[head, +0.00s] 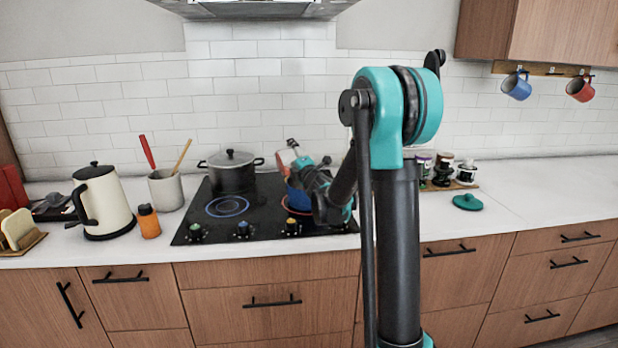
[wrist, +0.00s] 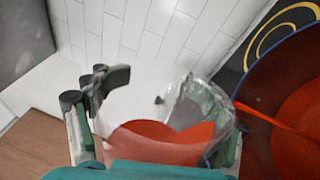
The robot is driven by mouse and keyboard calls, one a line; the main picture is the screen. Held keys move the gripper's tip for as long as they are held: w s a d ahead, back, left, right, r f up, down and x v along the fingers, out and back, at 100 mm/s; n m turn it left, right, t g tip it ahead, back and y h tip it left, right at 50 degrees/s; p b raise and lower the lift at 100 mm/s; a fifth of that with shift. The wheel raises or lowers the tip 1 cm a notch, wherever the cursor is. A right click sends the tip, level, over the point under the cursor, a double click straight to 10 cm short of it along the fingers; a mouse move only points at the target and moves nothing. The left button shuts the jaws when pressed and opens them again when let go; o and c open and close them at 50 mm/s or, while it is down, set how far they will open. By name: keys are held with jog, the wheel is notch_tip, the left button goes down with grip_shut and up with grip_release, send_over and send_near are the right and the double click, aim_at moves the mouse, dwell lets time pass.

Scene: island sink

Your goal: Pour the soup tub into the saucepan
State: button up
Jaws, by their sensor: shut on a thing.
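The soup tub (wrist: 195,90) is clear, with orange-red soup inside. In the wrist view it sits between the fingers of my gripper (wrist: 160,110), which is shut on it. The tub is tilted to the right. A thin red stream runs from its lip to the saucepan (wrist: 262,85), whose inside is dark red with a brighter red pool in it. In the head view the tub (head: 287,155) and my gripper (head: 303,166) are above the blue saucepan (head: 297,196) on the hob's right side. My arm hides part of the saucepan.
A lidded dark pot (head: 232,174) stands on the back of the black hob (head: 210,225). A kettle (head: 103,205), an orange bottle (head: 149,222) and a utensil crock (head: 167,190) are to the left. A teal lid (head: 467,202) lies on the right counter, near several jars (head: 443,172).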

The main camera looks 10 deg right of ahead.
jog(key=shift+w+d+r+m, duration=0.15)
jog(key=shift+d+m, duration=0.15)
jog(key=shift+m, duration=0.5)
